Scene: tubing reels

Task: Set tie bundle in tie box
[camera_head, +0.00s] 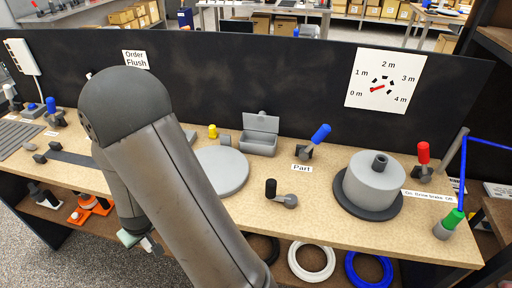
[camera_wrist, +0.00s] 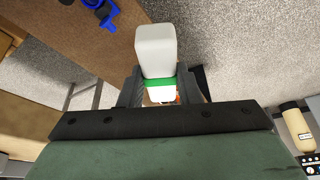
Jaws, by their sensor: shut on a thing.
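My gripper (camera_wrist: 161,88) is shut on a white block-shaped bundle with a green band, the tie bundle (camera_wrist: 155,48), which points away from the palm in the wrist view. In the head view my gripper (camera_head: 138,240) is low in front of the bench's front edge, mostly behind my arm. A small white bit of the bundle (camera_head: 148,243) shows beside it. The tie box is not labelled; a small grey box with its lid raised (camera_head: 259,146) stands at the back of the bench, to the right of and beyond my gripper.
A grey disc (camera_head: 222,170) lies left of and in front of the grey box. A black-knobbed crank (camera_head: 284,197), a blue-handled lever (camera_head: 313,142) and a large grey reel (camera_head: 374,182) stand to the right. A dark panel (camera_head: 300,90) closes the back. Tubing coils (camera_head: 311,262) lie below.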

